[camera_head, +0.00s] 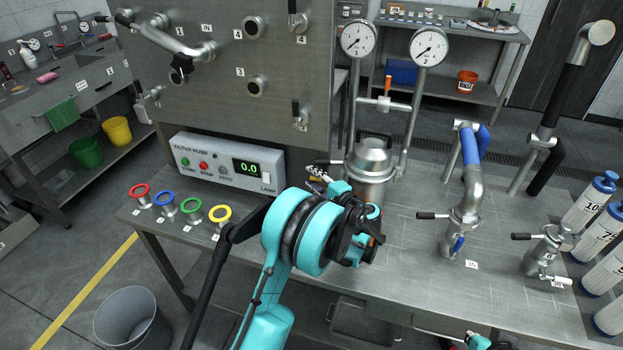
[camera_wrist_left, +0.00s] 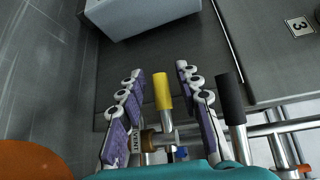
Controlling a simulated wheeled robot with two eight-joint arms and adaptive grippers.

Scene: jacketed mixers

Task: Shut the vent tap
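A tap with a yellow lever handle (camera_wrist_left: 162,92) shows in the left wrist view, with a brass-coloured part and a partly covered tag (camera_wrist_left: 137,138) beside its base. I take it for the vent tap, but the tag's full wording is not readable. My left gripper (camera_wrist_left: 155,85) is open, with one purple-padded finger on each side of the yellow handle and a gap on both sides. In the head view my left gripper (camera_head: 322,178) is near the steel vessel (camera_head: 371,160), and the yellow handle cannot be made out there. A teal part of my right arm shows at the bottom edge; its fingers cannot be made out.
A black handle (camera_wrist_left: 230,98) stands close to the right of my left gripper's right finger. The filter pump box (camera_head: 228,163) is just left of the gripper. Two gauges (camera_head: 359,38) rise behind the vessel. Coloured rings (camera_head: 165,197) line the bench's left front.

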